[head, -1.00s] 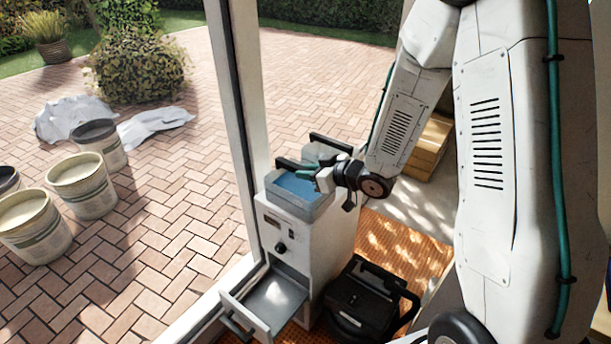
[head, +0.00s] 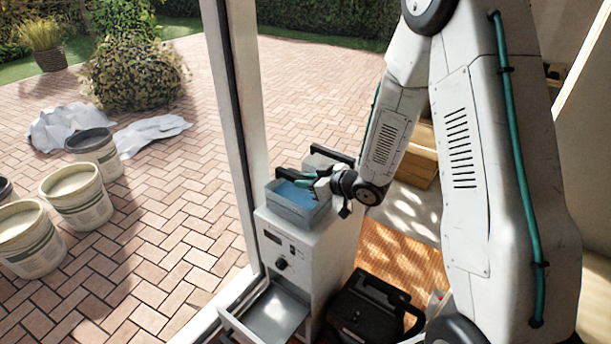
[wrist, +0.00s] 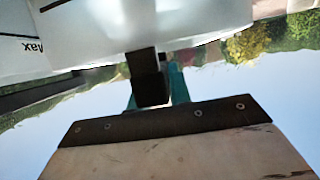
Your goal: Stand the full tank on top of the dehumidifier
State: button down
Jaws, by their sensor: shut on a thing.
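The tank (head: 298,204) is a grey, see-through open box with blue water in it. It is upright over the top of the dehumidifier (head: 318,255), a white cabinet with a small display and a knob. I cannot tell whether its base touches the cabinet top. My gripper (head: 295,179) has teal fingers and is at the tank's upper side, shut on its handle. In the wrist view, the black handle (wrist: 149,80) sits between the fingers, and the tank's pale wall (wrist: 190,25) bears a "Max" mark. The fingertips are partly hidden.
An open tray (head: 270,313) sticks out low at the dehumidifier's front. A black machine (head: 368,308) stands to its right on an orange mat (head: 410,255). A white door frame (head: 236,120) rises at left. Buckets (head: 78,197) stand on the brick paving outside.

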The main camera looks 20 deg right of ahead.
jog(key=shift+f, duration=0.4)
jog(key=c, duration=1.3)
grip_release()
